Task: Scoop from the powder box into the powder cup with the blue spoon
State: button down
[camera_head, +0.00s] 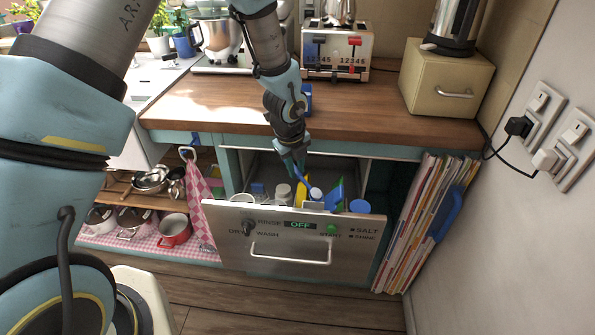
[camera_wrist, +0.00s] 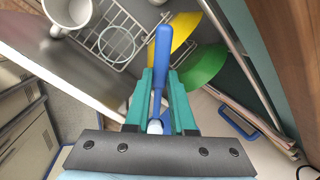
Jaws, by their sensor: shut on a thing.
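My gripper (camera_head: 293,162) points down over the open dishwasher drawer in the head view. In the wrist view, my gripper (camera_wrist: 160,78) is shut on a long blue handle, which I take to be the blue spoon (camera_wrist: 163,52). The handle reaches past the fingertips, and a small white part shows between the finger bases. The blue spoon also shows below the fingers in the head view (camera_head: 303,179). I cannot pick out the powder box or the powder cup with certainty. A blue box (camera_head: 307,95) on the counter is partly hidden by my arm.
The dishwasher front (camera_head: 290,248) stands pulled out. A white mug (camera_wrist: 66,14), wire basket (camera_wrist: 117,45), yellow plate (camera_wrist: 184,28) and green plate (camera_wrist: 205,66) are near my gripper. A toaster (camera_head: 337,50) stands on the counter; the wall is at right.

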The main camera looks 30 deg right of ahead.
jog(key=shift+h, duration=0.3)
jog(key=shift+a+f+b, duration=0.15)
jog(key=shift+f+b, duration=0.05)
jog(key=shift+b, duration=0.3)
jog(key=h+b, duration=0.2)
jog(key=b, duration=0.1)
jog(key=shift+a+h, duration=0.2)
jog(key=shift+h, duration=0.2)
jog(key=shift+r, duration=0.1)
